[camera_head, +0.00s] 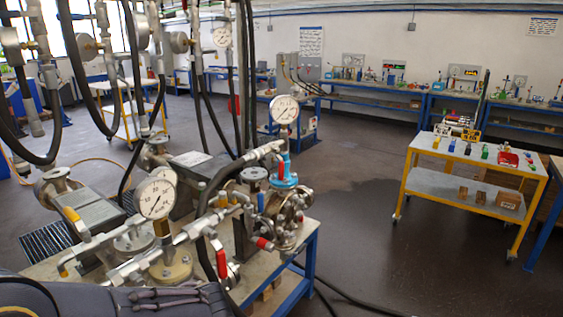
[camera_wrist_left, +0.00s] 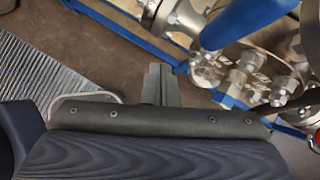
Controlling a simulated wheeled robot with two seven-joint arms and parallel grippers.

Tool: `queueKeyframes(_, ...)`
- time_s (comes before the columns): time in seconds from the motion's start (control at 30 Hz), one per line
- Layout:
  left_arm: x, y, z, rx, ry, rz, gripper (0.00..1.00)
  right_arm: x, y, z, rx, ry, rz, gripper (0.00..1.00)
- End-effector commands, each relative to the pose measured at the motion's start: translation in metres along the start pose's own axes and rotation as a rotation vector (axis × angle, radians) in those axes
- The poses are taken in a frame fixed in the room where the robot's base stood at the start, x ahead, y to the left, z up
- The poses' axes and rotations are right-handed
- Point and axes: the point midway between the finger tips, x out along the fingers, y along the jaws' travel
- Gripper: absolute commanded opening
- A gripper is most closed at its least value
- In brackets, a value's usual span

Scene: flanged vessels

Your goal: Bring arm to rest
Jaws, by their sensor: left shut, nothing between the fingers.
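My left gripper (camera_wrist_left: 160,70) shows in the left wrist view, its two grey fingers together with nothing between them. The fingers point over brown floor, just left of a flanged metal fitting with bolts (camera_wrist_left: 245,65) and a blue part. I cannot tell whether the fingertips touch anything. In the head view, a dark part of my arm lies along the bottom left edge, in front of the vessel stand. My right gripper is not in view.
Flanged vessels with pressure gauges (camera_head: 157,198) and valves stand on a blue-framed table (camera_head: 305,262) close by. Hoses hang at the upper left. A yellow trolley (camera_head: 412,192) with small items stands at the right. Open floor (camera_head: 365,235) lies between.

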Motion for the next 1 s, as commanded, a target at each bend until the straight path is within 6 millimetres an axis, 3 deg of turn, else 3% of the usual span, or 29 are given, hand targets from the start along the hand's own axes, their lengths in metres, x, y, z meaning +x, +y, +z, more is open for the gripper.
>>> queueKeyframes(0.03, 0.001, 0.021, 0.005, -0.165, 0.121, 0.043, 0.0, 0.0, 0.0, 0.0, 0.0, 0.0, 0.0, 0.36)
queueKeyframes(0.2, -0.017, 0.077, 0.005, -0.699, 0.459, 0.189, 0.0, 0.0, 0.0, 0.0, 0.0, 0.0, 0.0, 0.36)
queueKeyframes(0.4, -0.056, 0.121, 0.005, -1.301, 0.777, 0.346, 0.0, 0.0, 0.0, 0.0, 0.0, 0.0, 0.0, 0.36)
queueKeyframes(0.5, -0.073, 0.134, 0.004, -1.543, 0.895, 0.407, 0.0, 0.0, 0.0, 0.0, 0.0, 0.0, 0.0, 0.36)
queueKeyframes(0.7, -0.093, 0.145, 0.003, -1.823, 1.029, 0.476, 0.0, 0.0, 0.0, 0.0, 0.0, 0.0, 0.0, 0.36)
queueKeyframes(1.0, -0.096, 0.146, 0.002, -1.868, 1.052, 0.492, 0.0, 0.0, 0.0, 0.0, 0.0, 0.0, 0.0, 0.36)
